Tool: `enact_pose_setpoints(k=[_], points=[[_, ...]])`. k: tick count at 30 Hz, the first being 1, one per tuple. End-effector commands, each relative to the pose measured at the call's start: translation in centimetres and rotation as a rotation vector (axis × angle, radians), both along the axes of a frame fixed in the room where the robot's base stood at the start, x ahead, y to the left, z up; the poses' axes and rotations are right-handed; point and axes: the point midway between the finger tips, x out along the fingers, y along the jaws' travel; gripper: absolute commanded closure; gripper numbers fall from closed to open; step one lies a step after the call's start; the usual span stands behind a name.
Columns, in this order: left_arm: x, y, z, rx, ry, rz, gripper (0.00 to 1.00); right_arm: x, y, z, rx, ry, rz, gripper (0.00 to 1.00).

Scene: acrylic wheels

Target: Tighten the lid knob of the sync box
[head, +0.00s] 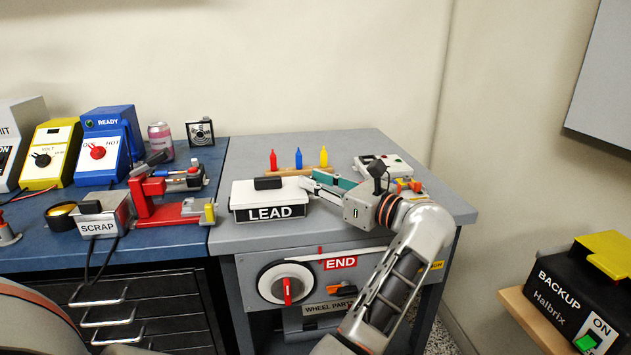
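No label in view reads "sync", so I cannot tell which box is the sync box. A white box labelled LEAD (269,213) stands on the grey bench, with a black block-shaped knob (268,183) on its lid. A white-grey box with a red button (392,163) stands behind my wrist, partly hidden. My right gripper is not in view.
Red, blue and yellow bottles (298,158) stand at the bench's back. Left, on the blue bench, are a SCRAP box (99,226), a red vise-like device (150,200) and a blue READY unit (103,160). A BACKUP box (563,300) sits at right. The grey bench's back-left surface is free.

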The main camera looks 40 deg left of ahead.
Motion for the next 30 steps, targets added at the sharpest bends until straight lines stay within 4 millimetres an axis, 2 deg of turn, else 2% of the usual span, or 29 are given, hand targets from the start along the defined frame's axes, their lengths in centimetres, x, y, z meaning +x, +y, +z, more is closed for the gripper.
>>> enact_pose_setpoints(k=[1,2,8,16,24,30], points=[[0.0,0.0,0.0,0.0,0.0,0.0,0.94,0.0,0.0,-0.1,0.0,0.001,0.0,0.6],[0.0,0.0,0.0,0.0,0.0,0.0,1.0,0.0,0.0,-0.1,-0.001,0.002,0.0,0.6],[0.0,0.0,0.0,0.0,0.0,-0.002,1.0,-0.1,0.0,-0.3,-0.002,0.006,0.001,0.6],[-0.3,0.1,0.3,0.0,-0.004,-0.066,1.0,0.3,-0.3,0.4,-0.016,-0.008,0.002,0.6],[-0.7,0.2,0.7,0.002,-0.008,-0.257,1.0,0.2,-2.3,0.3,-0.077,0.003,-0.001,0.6],[-1.0,0.3,0.8,0.006,-0.007,-0.445,1.0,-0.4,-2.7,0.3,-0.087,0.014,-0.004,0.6]])
